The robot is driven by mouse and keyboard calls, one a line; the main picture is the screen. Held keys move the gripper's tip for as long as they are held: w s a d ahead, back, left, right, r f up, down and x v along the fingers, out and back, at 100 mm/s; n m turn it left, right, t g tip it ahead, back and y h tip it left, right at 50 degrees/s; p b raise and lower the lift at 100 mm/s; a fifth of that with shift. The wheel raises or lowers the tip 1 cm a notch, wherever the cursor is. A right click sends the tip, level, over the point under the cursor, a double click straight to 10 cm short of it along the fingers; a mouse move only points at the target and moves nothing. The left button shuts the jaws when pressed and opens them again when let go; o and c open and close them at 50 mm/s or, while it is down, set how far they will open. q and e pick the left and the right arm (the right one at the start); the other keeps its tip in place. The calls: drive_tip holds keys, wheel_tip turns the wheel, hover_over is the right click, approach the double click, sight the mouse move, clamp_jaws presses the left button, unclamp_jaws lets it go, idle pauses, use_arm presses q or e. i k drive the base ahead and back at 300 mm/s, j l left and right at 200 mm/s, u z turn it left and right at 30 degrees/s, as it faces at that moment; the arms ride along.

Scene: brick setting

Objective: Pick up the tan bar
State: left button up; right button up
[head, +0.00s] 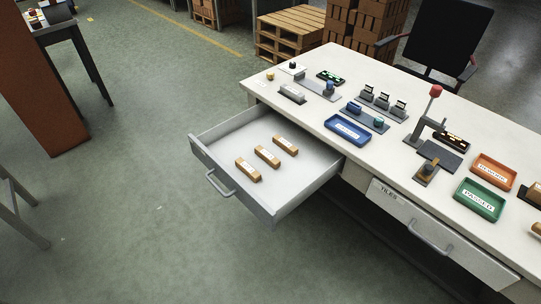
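Three tan bars lie in an open drawer (295,189) of the white desk, each with a white label on top. The nearest tan bar (248,170) is at the lower left of the group. The middle tan bar (267,157) and the farthest tan bar (285,145) lie beyond it in a diagonal row, apart from each other. The label text is too small to read. Neither of my grippers shows in the head view.
The desk top (300,115) carries several fixtures, a blue tray (334,126), an orange tray (513,173) and a green tray (461,205). A closed drawer labelled TILES (378,202) is to the right. Floor in front is clear. A chair (445,40) stands behind.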

sight(260, 151)
drive_tip(key=z, duration=0.2)
drive_tip(key=i+j+z, duration=0.15)
drive_tip(key=j+z, duration=0.15)
drive_tip(key=i+j+z, duration=0.1)
drive_tip(key=j+z, duration=0.15)
drive_tip(key=i+j+z, duration=0.1)
drive_tip(key=j+z, duration=0.2)
drive_tip(key=j, duration=0.1)
